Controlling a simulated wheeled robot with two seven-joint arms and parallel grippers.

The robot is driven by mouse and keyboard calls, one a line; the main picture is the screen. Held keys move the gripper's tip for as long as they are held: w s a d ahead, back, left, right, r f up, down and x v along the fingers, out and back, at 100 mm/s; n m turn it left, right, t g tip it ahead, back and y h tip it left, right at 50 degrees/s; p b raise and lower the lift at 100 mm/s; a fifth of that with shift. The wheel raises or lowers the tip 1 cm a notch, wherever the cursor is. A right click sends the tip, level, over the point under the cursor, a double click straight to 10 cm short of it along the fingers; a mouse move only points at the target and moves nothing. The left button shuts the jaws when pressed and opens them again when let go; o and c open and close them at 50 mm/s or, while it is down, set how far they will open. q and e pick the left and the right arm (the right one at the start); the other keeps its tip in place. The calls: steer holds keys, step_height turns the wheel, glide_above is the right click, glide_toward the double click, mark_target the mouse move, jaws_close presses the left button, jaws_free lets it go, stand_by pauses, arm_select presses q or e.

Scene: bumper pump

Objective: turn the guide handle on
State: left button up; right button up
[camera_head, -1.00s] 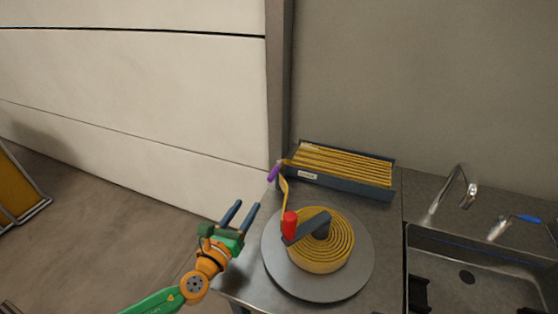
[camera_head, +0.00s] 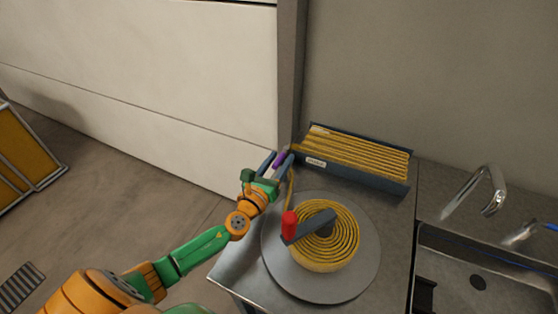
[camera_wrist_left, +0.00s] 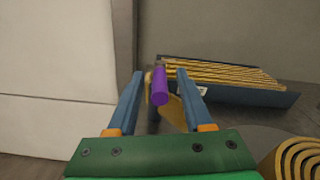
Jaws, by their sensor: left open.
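The purple guide handle (camera_head: 280,158) stands at the left end of the dark tray with yellow strips. My left gripper (camera_head: 277,162) is open around the handle, with a gap on the right side in the wrist view (camera_wrist_left: 163,84). A yellow strip (camera_head: 291,190) runs from beside the handle down to the coil. The handle's base is partly hidden by the gripper. My right gripper is not in view.
A grey turntable (camera_head: 350,285) carries a yellow coil (camera_head: 345,245) and a crank with a red knob (camera_head: 289,225), close right of my left arm. The dark tray (camera_head: 370,180) stands behind. A sink (camera_head: 455,275) with a tap (camera_head: 490,190) is at right.

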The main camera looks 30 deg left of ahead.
arm_select(q)
steer(key=shift+s+r, duration=0.1)
steer(key=shift+s, duration=0.1)
jaws_close()
stand_by(1.1)
